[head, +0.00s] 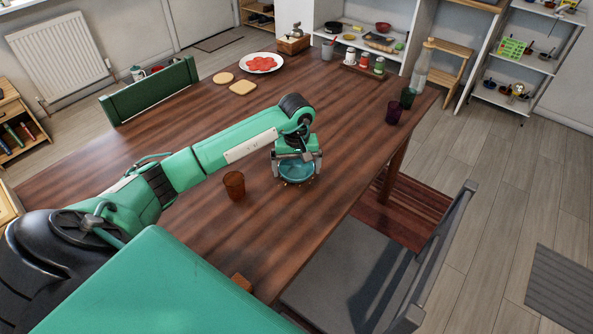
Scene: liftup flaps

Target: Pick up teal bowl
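The teal bowl (296,171) sits on the wooden table (200,240), right of the middle of its near part. My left arm reaches in from the left, and my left gripper (297,177) points down directly over the bowl. Its two fingers are spread apart, one at each side of the bowl. I cannot tell whether the fingers touch the bowl's rim. The gripper's body hides the bowl's far side. My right gripper is not in view.
An amber cup (234,186) stands left of the bowl, close under my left arm. A purple cup (393,112) and a green cup (408,97) stand near the table's right edge. A grey chair (345,280) is at the near right. The table between bowl and far cups is clear.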

